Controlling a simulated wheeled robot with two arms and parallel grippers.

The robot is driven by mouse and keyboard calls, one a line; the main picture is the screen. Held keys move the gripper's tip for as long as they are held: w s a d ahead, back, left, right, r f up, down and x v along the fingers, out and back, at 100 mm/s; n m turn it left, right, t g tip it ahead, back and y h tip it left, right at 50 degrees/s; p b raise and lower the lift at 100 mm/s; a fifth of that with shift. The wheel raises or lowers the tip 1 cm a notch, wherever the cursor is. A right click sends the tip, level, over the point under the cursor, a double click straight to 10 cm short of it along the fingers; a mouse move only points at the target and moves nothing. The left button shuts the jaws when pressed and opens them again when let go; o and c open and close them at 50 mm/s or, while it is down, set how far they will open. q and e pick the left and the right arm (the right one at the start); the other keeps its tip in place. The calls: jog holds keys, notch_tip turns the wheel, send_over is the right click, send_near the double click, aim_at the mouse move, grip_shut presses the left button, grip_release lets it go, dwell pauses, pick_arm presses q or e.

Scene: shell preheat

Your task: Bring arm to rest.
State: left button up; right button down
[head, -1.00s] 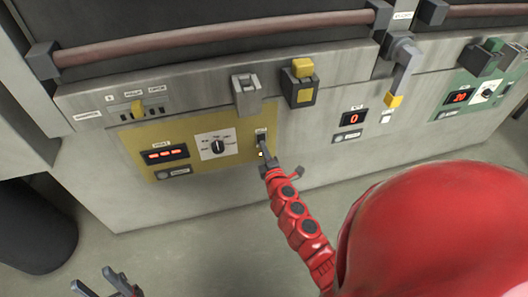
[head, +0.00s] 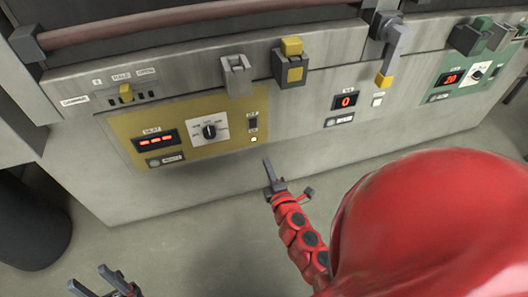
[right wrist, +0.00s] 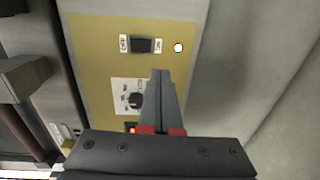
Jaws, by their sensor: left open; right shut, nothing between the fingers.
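My right gripper (head: 267,170) is shut and empty. It hangs in the air in front of the machine's lower edge, below the yellow panel (head: 200,108). In the right wrist view its closed fingers (right wrist: 160,75) point toward that panel, beside the dial. The dark rocker switch (head: 253,123) is apart from the fingers, with a small lit white light (head: 254,139) below it. The switch also shows in the right wrist view (right wrist: 141,45). My left gripper (head: 93,279) is open and empty at the bottom left, partly cut off by the picture's edge.
The yellow panel carries a red display (head: 155,140) and a dial (head: 209,131). A grey lever with a yellow tip (head: 391,60) and a yellow-topped latch (head: 291,62) stick out above. A green panel (head: 460,75) is at right. Open floor (head: 190,235) lies in front.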

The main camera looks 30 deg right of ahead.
jog(key=shift+s+f, duration=0.1)
jog(key=shift+s, duration=0.15)
jog(key=shift+a, duration=0.1)
dwell(0.3)
